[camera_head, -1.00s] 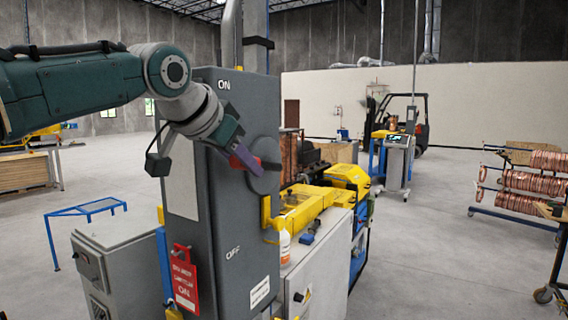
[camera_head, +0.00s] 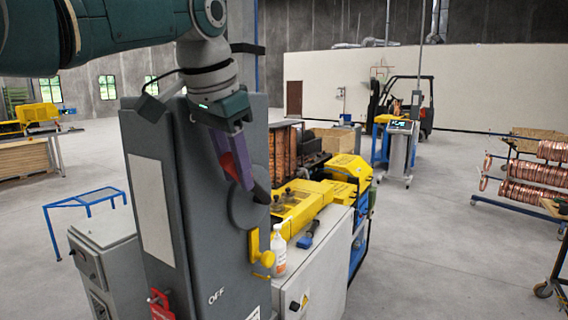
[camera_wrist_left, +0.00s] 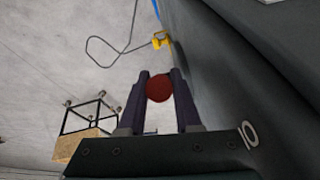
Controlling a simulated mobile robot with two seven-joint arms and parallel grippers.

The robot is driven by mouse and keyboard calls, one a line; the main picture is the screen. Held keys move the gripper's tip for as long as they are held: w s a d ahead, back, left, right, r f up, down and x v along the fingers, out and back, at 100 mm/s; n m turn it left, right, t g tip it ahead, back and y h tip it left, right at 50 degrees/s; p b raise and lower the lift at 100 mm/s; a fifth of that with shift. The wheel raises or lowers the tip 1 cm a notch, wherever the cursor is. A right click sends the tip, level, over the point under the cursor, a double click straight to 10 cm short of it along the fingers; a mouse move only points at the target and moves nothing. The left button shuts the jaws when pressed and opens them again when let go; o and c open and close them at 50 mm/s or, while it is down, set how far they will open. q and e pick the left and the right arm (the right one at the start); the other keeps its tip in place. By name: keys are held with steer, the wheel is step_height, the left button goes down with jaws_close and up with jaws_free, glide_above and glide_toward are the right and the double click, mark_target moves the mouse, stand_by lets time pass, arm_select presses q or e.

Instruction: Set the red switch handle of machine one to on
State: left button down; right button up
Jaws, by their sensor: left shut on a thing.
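The grey switch cabinet of machine one (camera_head: 155,205) stands left of centre in the head view. My left gripper (camera_head: 240,172) reaches down in front of the upper part of this disc. In the left wrist view, the round red end of the switch handle (camera_wrist_left: 160,88) sits between the two dark fingers (camera_wrist_left: 160,92), which are shut on it. My right gripper is not in view.
A yellow padlock-like part (camera_head: 262,257) is on the cabinet's edge. A white bottle (camera_head: 279,248) stands on the bench beside it. A red tag (camera_head: 160,304) hangs at the cabinet's lower front. Open floor lies to the right.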

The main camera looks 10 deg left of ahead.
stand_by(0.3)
arm_select(q)
steer(key=c, duration=0.6)
jaws_free()
steer(key=shift+r, duration=0.15)
steer(key=v, duration=0.9)
steer(key=shift+r, duration=0.3)
steer(key=shift+s, duration=0.15)
